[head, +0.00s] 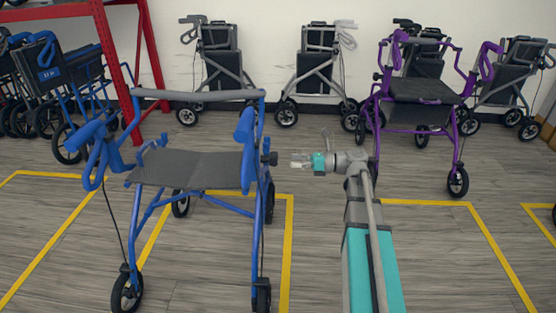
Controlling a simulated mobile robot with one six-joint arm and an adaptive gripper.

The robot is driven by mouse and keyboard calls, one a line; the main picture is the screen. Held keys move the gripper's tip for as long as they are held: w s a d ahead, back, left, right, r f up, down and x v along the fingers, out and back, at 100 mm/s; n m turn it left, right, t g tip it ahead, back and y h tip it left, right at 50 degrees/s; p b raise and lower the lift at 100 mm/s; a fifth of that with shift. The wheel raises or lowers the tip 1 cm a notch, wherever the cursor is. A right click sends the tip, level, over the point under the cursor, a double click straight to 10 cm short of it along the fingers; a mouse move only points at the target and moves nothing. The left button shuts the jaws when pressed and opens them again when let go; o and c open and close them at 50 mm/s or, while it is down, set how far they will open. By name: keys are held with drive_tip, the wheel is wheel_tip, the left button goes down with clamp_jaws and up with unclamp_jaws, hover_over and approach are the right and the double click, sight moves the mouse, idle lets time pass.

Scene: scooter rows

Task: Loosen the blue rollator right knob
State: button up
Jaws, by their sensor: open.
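The blue rollator (196,168) stands upright at the left, with a grey seat and blue frame. Its right knob (270,158) is small and black, on the outer side of the right upright. My gripper (294,161) is just right of the knob and points left at it, at about the same height in the picture. A small gap shows between fingertips and knob. The gripper is open and nothing shows between its fingers. The fingers are small here, and their depth relative to the knob is hard to judge.
A purple rollator (418,90) stands at the back right. Several grey and black rollators (318,62) line the white wall. A red rack (112,70) with folded blue wheelchairs (62,78) is at the far left. Yellow lines (289,240) mark the wood floor, clear at the lower right.

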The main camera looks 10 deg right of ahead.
sight(276, 160)
drive_tip(key=shift+x, duration=2.75)
drive_tip(key=c, duration=1.1)
drive_tip(key=shift+d, duration=0.3)
drive_tip(key=shift+c, duration=0.3)
drive_tip(key=shift+a, duration=0.3)
